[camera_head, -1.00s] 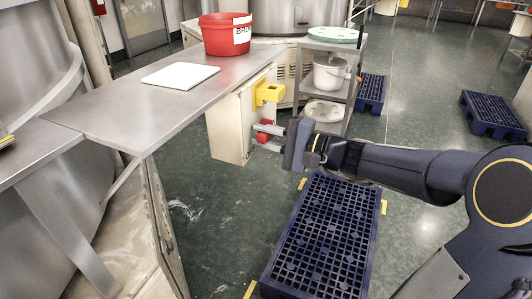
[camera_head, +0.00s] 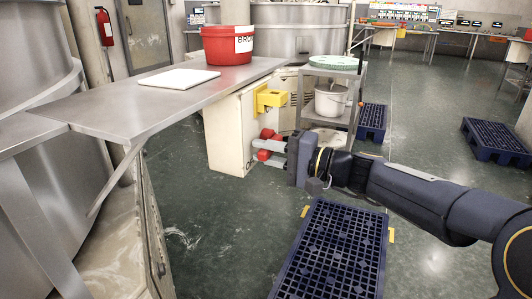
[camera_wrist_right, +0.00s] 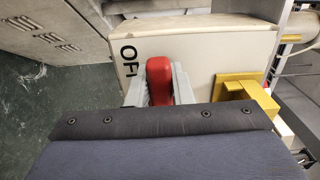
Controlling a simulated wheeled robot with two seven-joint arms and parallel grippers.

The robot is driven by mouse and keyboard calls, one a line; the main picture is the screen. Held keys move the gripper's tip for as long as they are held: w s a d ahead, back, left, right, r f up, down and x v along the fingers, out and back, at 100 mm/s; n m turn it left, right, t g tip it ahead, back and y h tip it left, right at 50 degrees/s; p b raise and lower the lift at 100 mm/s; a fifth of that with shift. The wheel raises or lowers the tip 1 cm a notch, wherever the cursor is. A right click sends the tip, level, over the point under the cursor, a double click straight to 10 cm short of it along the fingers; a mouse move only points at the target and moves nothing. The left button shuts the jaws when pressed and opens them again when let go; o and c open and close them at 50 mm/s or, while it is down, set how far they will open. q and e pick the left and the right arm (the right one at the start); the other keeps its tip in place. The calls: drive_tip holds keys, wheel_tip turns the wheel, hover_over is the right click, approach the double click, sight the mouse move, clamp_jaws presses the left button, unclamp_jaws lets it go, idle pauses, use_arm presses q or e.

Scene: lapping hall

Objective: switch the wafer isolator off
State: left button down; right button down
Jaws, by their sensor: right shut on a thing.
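The wafer isolator is a cream box (camera_head: 228,132) under the steel bench, with a yellow bracket (camera_head: 270,98) on its upper part. Its red handle (camera_head: 267,134) sits at the box's face, below the bracket. My right gripper (camera_head: 268,148) reaches in from the right with its grey fingers at the handle. In the right wrist view, the red handle (camera_wrist_right: 159,82) is gripped between the two fingers. Black lettering, partly cut off and reading like "OF", shows on the box (camera_wrist_right: 147,48) left of the handle. The fingers hide part of the handle. My left gripper is not in view.
The steel bench (camera_head: 120,105) juts over the box and carries a white board (camera_head: 180,78) and a red tub (camera_head: 228,46). A cart (camera_head: 335,122) with a white bucket (camera_head: 331,100) stands right of the box. A blue pallet (camera_head: 330,250) lies below my right arm.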

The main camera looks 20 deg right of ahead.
drive_tip(key=c, duration=1.3)
unclamp_jaws()
drive_tip(key=p+v, duration=0.1)
drive_tip(key=v, duration=0.7)
drive_tip(key=s+a+f+n+g+h, duration=0.3)
drive_tip(key=s+a+f+n+g, duration=0.3)
drive_tip(key=s+a+f, duration=0.45)
drive_tip(key=s+d+f+n+g+h, duration=0.1)
drive_tip(key=s+f+n+g+h, duration=0.1)
drive_tip(key=s+f+h, duration=0.5)
drive_tip(key=r+p, duration=0.8)
drive_tip(key=p, duration=0.1)
drive_tip(key=s+r+y+p, duration=0.1)
drive_tip(key=r+p, duration=0.8)
drive_tip(key=p, duration=0.1)
drive_tip(key=r+y+p, duration=0.1)
drive_tip(key=r+p, duration=0.8)
drive_tip(key=shift+s+d+r+p, duration=0.15)
drive_tip(key=shift+s+d+p, duration=0.05)
drive_tip(key=shift+s+p, duration=0.15)
